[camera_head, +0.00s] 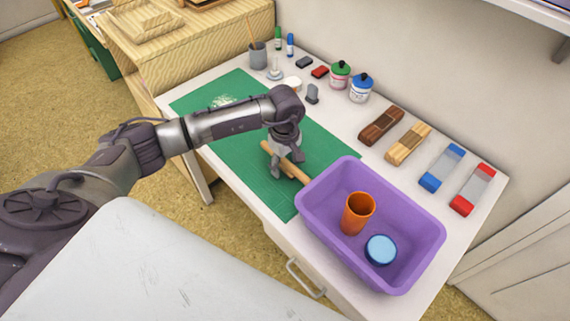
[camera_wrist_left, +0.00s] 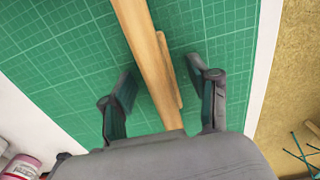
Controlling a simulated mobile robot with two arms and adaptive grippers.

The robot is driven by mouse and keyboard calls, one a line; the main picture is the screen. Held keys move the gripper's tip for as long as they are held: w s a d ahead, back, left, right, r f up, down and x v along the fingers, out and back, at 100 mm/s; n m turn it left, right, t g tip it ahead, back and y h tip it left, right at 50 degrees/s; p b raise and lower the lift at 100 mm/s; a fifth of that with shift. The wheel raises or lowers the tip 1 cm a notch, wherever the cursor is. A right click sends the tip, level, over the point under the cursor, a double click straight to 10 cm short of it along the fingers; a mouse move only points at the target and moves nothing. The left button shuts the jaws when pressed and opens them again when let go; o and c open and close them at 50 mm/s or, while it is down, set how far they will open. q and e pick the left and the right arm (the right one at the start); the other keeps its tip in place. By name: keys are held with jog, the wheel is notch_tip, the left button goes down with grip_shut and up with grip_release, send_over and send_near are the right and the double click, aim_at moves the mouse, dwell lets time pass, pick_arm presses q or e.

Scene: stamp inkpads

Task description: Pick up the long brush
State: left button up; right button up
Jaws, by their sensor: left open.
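A long wooden handle, which looks like the long brush (camera_head: 267,149), lies on the green cutting mat (camera_head: 232,160) beside the purple tub. My left gripper (camera_head: 286,165) is over it, pointing down, and hides part of it. In the left wrist view the wooden length (camera_wrist_left: 148,45) runs down between the two spread fingers (camera_wrist_left: 163,95), with a gap to each. A shorter wooden piece lies along its right side there. The gripper is open and holds nothing. Bristles cannot be made out. My right gripper is not in view.
A purple tub (camera_head: 318,213) holds an orange cup (camera_head: 358,214) and a blue round thing (camera_head: 381,250). Paint jars (camera_head: 340,75), blocks (camera_head: 381,126) and a grey cup (camera_head: 258,56) with a stick stand along the back. The mat's left part is mostly clear.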

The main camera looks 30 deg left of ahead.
aim_at(285, 160)
pick_arm(q)
jog(key=shift+f, duration=0.1)
dwell(0.3)
grip_shut()
jog(key=shift+r, duration=0.25)
jog(key=shift+r+p, duration=0.3)
jog(key=shift+p, duration=0.05)
notch_tip(285, 160, up, 9)
jog(key=shift+r+b, duration=0.2)
jog(key=shift+b, duration=0.55)
